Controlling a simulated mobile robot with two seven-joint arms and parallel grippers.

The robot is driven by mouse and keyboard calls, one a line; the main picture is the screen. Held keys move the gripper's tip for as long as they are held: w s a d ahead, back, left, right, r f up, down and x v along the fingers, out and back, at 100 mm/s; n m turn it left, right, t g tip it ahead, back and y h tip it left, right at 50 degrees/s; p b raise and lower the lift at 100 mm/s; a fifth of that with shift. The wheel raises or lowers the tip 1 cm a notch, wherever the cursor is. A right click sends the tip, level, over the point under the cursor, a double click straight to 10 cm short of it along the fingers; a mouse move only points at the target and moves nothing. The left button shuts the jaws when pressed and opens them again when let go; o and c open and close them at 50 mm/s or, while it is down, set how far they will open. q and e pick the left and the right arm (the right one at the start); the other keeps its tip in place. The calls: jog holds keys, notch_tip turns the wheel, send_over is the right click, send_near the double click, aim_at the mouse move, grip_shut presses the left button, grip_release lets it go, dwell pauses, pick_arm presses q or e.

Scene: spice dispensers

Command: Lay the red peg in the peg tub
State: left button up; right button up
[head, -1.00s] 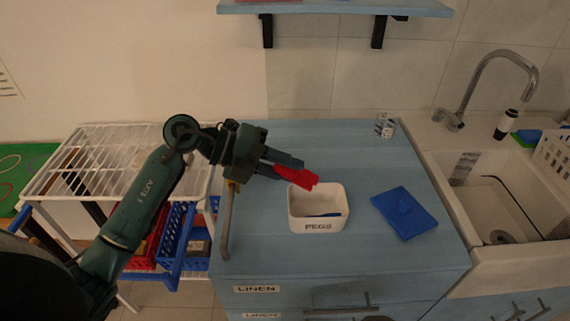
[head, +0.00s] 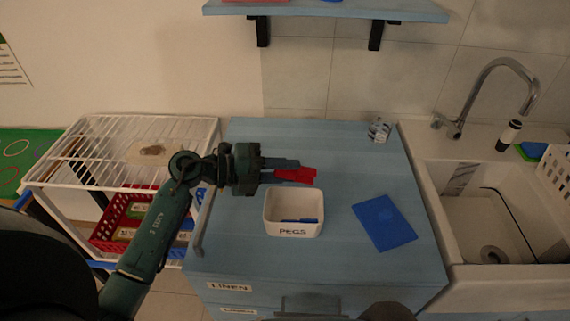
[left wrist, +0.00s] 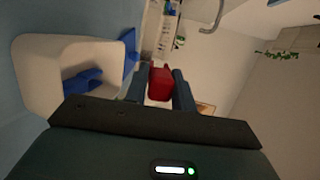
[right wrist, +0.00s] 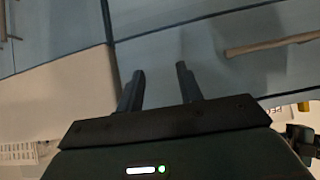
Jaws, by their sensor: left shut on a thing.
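The red peg (head: 300,174) is held in my left gripper (head: 290,170), which is shut on it behind the tub in the head view. The peg also shows between the fingers in the left wrist view (left wrist: 160,84). The white peg tub (head: 293,230), labelled PEGS, stands on the blue counter with a blue peg (head: 299,220) inside. The peg is apart from the tub. The tub (left wrist: 35,95) and blue peg (left wrist: 82,80) are at left in the left wrist view. My right gripper (right wrist: 160,85) is open and empty, facing drawer fronts in the right wrist view.
A blue lid or flat piece (head: 384,222) lies right of the tub. A small glass jar (head: 380,130) stands at the counter's back. A sink with a tap (head: 500,80) is at right, a white wire rack (head: 90,150) at left. A shelf (head: 330,10) hangs above.

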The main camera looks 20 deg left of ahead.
pick_arm(q)
jog(key=shift+f+b, duration=1.65)
jog(key=shift+f, duration=0.65)
pick_arm(e)
jog(key=shift+w+a+f+t, duration=0.3)
jog(key=shift+a+f, duration=0.05)
jog(key=shift+f, duration=0.1)
pick_arm(q)
jog(key=o, duration=0.8)
pick_arm(e)
jog(key=shift+s, duration=0.15)
pick_arm(q)
jog(key=shift+o, duration=0.2)
jog(key=shift+s+a+r, duration=0.1)
jog(key=shift+s+a, duration=0.15)
jog(key=shift+a, duration=0.15)
jog(key=b+v, duration=0.2)
jog(key=v, duration=1)
pick_arm(e)
jog(key=shift+w+a+y, duration=0.35)
jog(key=shift+a+y, duration=0.15)
jog(key=shift+a, duration=0.05)
